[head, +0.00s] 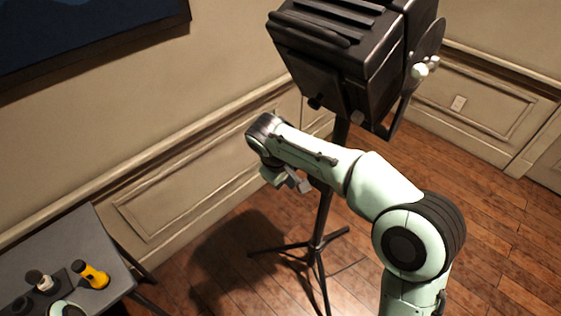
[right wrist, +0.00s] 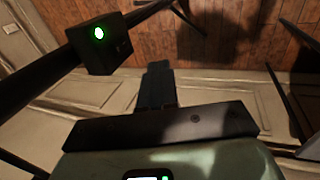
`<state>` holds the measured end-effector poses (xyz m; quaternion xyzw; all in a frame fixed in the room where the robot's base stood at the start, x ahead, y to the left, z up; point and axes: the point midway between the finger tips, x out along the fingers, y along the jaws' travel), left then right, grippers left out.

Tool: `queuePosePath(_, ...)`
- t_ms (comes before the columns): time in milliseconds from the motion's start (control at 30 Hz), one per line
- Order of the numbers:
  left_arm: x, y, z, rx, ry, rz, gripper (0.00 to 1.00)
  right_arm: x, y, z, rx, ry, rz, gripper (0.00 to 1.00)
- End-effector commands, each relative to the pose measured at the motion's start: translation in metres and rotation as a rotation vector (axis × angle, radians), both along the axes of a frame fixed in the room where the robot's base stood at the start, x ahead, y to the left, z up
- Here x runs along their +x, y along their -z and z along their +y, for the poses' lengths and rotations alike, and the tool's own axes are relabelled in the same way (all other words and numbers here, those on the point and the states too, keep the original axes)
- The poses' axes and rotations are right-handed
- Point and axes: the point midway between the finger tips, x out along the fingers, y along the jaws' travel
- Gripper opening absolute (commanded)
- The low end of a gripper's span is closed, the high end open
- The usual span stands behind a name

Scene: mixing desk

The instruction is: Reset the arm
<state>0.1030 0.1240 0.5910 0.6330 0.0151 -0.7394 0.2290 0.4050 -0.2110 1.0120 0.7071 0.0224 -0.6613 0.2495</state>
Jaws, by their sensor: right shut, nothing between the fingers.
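My right arm reaches in from the lower right of the head view, bent at the elbow and raised. Its gripper (head: 292,182) hangs at the arm's far end, in front of the wall and close to the lamp stand in the picture. The gripper also shows in the right wrist view (right wrist: 158,72), with its dark fingers together and nothing between them. My left gripper does not show in the head view.
A large black studio lamp (head: 335,50) stands on a tripod (head: 318,240) beside my right arm. A grey desk (head: 90,235) at lower left holds a yellow-and-black object (head: 92,276). A black box with a green light (right wrist: 105,50) shows in the right wrist view. Wooden floor lies open at right.

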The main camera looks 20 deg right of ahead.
Motion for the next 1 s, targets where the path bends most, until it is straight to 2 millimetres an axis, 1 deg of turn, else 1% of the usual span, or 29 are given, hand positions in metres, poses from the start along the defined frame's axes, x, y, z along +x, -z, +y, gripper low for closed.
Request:
queuePosePath(167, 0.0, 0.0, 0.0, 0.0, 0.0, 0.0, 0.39, 0.0, 0.001, 0.0, 0.0, -0.001, 0.002, 0.0)
queuePosePath(233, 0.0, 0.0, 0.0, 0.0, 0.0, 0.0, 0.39, 0.0, 0.008, 0.001, 0.008, -0.004, 0.009, 0.0)
queuePosePath(267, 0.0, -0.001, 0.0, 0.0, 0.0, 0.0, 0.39, 0.0, 0.015, 0.003, 0.015, -0.008, 0.016, 0.0)
queuePosePath(367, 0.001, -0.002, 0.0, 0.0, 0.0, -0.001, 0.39, -0.001, 0.056, 0.013, 0.065, -0.025, 0.052, 0.0)
queuePosePath(400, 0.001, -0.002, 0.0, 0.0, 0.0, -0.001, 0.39, -0.003, 0.081, 0.019, 0.097, -0.032, 0.071, 0.0)
queuePosePath(467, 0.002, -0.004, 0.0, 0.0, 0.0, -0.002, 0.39, -0.011, 0.122, 0.028, 0.159, -0.032, 0.104, 0.0)
queuePosePath(500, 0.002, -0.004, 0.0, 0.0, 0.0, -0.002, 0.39, -0.019, 0.151, 0.035, 0.207, -0.025, 0.127, 0.0)
queuePosePath(533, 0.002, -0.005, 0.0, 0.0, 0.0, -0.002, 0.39, -0.026, 0.173, 0.04, 0.244, -0.015, 0.143, 0.0)
queuePosePath(567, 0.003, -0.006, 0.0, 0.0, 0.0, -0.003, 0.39, -0.035, 0.195, 0.045, 0.282, -0.003, 0.159, 0.0)
queuePosePath(600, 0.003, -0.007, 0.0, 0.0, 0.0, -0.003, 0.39, -0.048, 0.222, 0.052, 0.332, 0.022, 0.177, 0.0)
queuePosePath(667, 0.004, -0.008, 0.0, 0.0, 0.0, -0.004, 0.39, -0.072, 0.261, 0.062, 0.408, 0.071, 0.202, 0.0)
queuePosePath(700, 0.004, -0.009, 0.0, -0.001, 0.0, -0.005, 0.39, -0.091, 0.285, 0.068, 0.457, 0.116, 0.217, 0.0)
queuePosePath(767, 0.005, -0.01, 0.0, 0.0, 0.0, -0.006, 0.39, -0.122, 0.319, 0.075, 0.525, 0.199, 0.235, 0.0)
queuePosePath(800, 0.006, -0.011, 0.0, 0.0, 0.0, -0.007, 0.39, -0.144, 0.339, 0.08, 0.564, 0.265, 0.243, 0.0)
queuePosePath(867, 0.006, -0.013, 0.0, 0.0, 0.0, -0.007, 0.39, -0.177, 0.363, 0.085, 0.608, 0.367, 0.248, 0.0)
queuePosePath(900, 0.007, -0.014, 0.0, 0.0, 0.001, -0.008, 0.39, -0.198, 0.374, 0.088, 0.626, 0.434, 0.246, 0.0)
queuePosePath(1000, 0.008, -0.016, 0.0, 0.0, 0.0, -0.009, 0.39, -0.242, 0.393, 0.09, 0.641, 0.581, 0.24, 0.0)
